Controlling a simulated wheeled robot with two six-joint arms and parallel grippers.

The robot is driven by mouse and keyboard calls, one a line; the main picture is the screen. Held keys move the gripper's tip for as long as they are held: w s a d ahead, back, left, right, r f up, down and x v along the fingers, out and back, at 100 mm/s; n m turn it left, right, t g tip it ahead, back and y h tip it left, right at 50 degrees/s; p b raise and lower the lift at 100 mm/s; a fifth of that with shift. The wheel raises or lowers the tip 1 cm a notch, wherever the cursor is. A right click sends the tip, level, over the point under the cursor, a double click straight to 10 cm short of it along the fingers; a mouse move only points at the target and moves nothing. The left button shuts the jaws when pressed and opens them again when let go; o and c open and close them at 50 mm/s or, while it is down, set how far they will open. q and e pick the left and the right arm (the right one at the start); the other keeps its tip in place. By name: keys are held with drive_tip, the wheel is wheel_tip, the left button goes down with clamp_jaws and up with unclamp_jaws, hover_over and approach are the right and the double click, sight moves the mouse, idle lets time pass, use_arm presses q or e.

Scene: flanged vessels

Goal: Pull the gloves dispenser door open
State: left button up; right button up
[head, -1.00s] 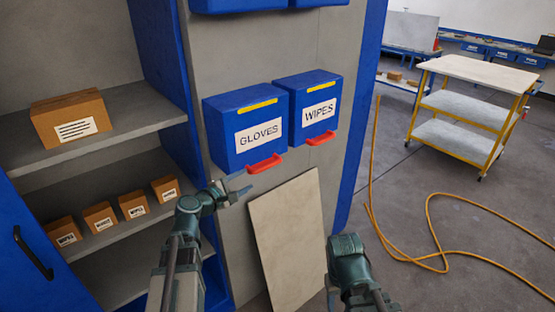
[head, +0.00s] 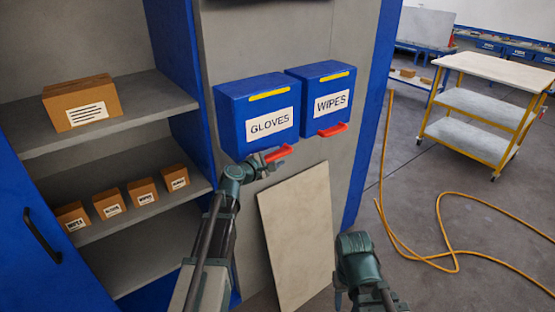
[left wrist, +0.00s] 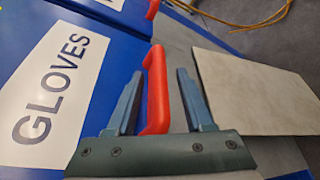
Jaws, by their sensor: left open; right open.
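The blue gloves dispenser (head: 235,118) hangs on the grey panel, with a white GLOVES label and a red handle (head: 279,153) at its lower edge. Its door looks shut. My left gripper (head: 268,162) is at this handle. In the left wrist view the red handle (left wrist: 156,90) lies between the two open fingers of my left gripper (left wrist: 158,100), with a gap visible on each side. Whether a finger touches it I cannot tell. My right gripper (head: 340,298) is low in the head view, away from the dispensers, its fingers mostly hidden.
The blue wipes dispenser (head: 313,108) with its own red handle (head: 332,130) is just right of the gloves dispenser. A beige board (head: 296,235) leans below. Shelves with boxes (head: 82,103) stand left. A yellow hose (head: 430,258) and cart (head: 490,100) are right.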

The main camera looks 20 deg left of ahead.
use_arm(q)
drive_tip(key=shift+w+d+f, duration=0.1)
drive_tip(key=shift+w+d, duration=0.05)
drive_tip(key=shift+w, duration=0.3)
clamp_jaws()
idle(1.2)
